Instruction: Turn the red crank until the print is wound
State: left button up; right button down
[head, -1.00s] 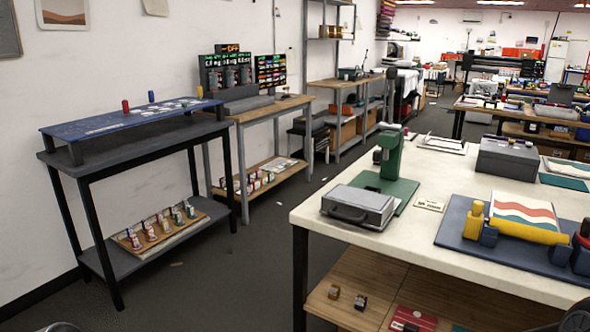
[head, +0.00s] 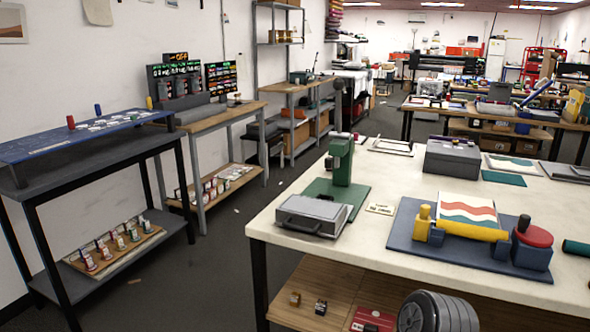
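The red crank (head: 534,236) is a round red piece on a dark blue block at the right end of a small press on the white table. A yellow roller (head: 472,231) lies across the press, between dark blue blocks. The print (head: 467,208), a white sheet with red and teal wavy stripes, stands out behind the roller. The press sits on a blue base plate (head: 403,232). Neither of my grippers can be made out, and nothing touches the crank.
A grey case (head: 312,215) and a green stand (head: 342,165) are left of the press on the white tabletop (head: 400,270). A dark green cylinder (head: 576,247) lies right of the crank. A dark ribbed round part, perhaps mine, shows at the bottom.

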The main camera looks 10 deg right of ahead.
aim_at(537, 236)
jog(key=l+z, duration=0.15)
jog(key=z, duration=1.6)
jog(key=i+z, duration=0.35)
jog(key=i+j+z, duration=0.15)
jog(key=i+z, duration=0.25)
jog(key=k, duration=0.1)
